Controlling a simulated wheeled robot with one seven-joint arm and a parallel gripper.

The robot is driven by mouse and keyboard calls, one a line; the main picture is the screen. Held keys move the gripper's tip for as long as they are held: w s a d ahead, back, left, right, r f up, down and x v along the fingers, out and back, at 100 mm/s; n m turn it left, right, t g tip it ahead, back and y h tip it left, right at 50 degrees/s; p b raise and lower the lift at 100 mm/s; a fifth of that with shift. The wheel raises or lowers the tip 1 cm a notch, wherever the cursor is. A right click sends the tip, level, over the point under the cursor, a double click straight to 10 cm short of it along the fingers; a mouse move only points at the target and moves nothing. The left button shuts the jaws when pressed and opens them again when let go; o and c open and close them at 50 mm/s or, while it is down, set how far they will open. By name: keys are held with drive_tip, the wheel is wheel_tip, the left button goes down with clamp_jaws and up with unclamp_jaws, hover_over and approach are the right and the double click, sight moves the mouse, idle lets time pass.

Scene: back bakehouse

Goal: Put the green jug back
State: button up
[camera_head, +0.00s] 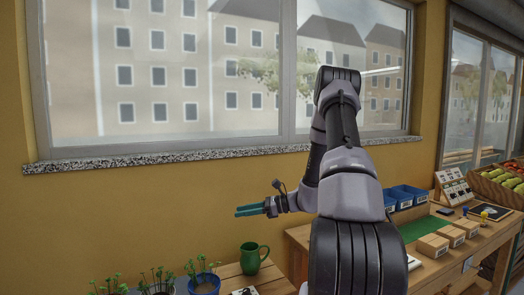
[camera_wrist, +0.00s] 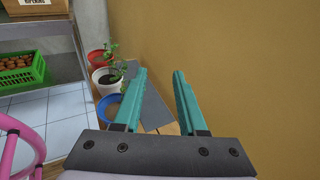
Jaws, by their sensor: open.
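The green jug (camera_head: 250,259) stands upright on a low wooden surface (camera_head: 228,272) below the window, with its handle to the right in the head view. My gripper (camera_head: 238,211) is above the jug, close to the yellow wall, its teal fingers pointing left. In the wrist view my gripper (camera_wrist: 160,72) is open with nothing between its fingers. I cannot make out the jug in the wrist view.
Potted seedlings, one in a blue pot (camera_head: 204,284), stand left of the jug. A wooden bench with blue bins (camera_head: 408,196) and cardboard boxes (camera_head: 433,245) is at right. The wrist view shows a green crate (camera_wrist: 22,72) and a pink tubular thing (camera_wrist: 22,145).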

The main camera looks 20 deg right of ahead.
drive_tip(key=s+a+r+n+g+h, duration=0.2)
drive_tip(key=s+a+r+n+g, duration=0.2)
drive_tip(key=s+a+r+n, duration=0.4)
drive_tip(key=s+d+r+n+t+h, duration=0.1)
drive_tip(key=s+r+n+t+h, duration=0.1)
drive_tip(key=s+r+n+h, duration=0.3)
drive_tip(key=s+d+r+n+t+h, duration=0.1)
drive_tip(key=s+r+n+h, duration=0.3)
drive_tip(key=s+r, duration=0.9)
drive_tip(key=shift+s+d+n+t+h, duration=0.4)
drive_tip(key=shift+s+d+n, duration=0.2)
drive_tip(key=shift+n, duration=0.3)
